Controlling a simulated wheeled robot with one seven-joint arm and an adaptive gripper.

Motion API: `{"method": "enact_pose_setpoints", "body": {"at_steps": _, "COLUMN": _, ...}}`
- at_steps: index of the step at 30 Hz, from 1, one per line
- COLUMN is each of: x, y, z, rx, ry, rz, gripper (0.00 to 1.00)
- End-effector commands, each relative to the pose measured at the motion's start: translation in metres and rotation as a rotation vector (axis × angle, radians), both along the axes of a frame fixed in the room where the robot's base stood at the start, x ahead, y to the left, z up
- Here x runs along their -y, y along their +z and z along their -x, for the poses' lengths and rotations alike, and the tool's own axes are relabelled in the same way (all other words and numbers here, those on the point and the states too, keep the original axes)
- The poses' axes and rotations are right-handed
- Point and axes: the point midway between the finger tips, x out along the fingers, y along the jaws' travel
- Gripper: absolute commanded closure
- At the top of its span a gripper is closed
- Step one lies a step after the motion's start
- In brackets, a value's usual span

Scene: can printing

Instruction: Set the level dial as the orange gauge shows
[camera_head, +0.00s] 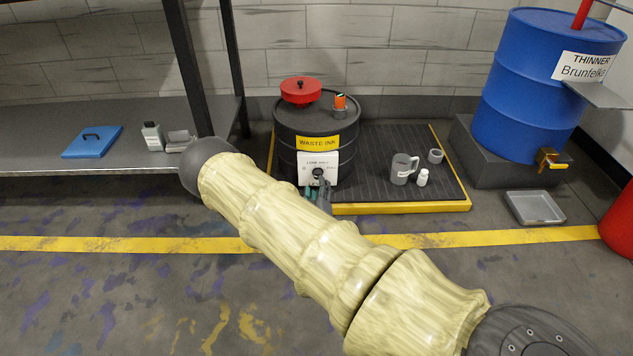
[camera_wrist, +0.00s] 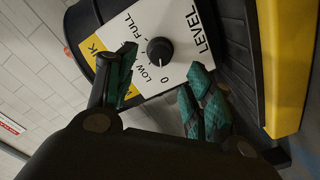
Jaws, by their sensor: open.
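The black level dial (camera_wrist: 160,50) sits on a white panel (camera_wrist: 178,27) marked 0, LOW, FULL and LEVEL. The panel is on the front of the black waste ink drum (camera_head: 290,127), where the dial (camera_head: 318,172) also shows. In the head view my gripper (camera_head: 318,192) is just below the panel.
The drum stands on a dark tray with a yellow edge (camera_head: 400,208). A grey mug (camera_head: 402,169), a white bottle (camera_head: 422,177) and a small cup (camera_head: 435,156) stand right of it. A shelf post (camera_head: 187,70) rises at left.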

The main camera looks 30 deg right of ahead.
Motion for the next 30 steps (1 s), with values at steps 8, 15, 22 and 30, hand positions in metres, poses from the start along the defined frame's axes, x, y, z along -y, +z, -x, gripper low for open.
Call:
{"method": "enact_pose_setpoints", "body": {"at_steps": 8, "x": 0.024, "y": -0.003, "z": -0.037, "rx": 0.0, "ry": -0.001, "rz": 0.0, "gripper": 0.47}}
{"method": "enact_pose_setpoints", "body": {"at_steps": 15, "x": 0.033, "y": -0.002, "z": -0.053, "rx": -0.002, "ry": -0.001, "rz": -0.001, "gripper": 0.47}}
{"method": "enact_pose_setpoints", "body": {"at_steps": 22, "x": 0.035, "y": 0.0, "z": -0.057, "rx": -0.002, "ry": -0.001, "rz": -0.001, "gripper": 0.47}}
{"method": "enact_pose_setpoints", "body": {"at_steps": 30, "x": 0.035, "y": 0.0, "z": -0.056, "rx": -0.002, "ry": 0.0, "rz": -0.001, "gripper": 0.73}}
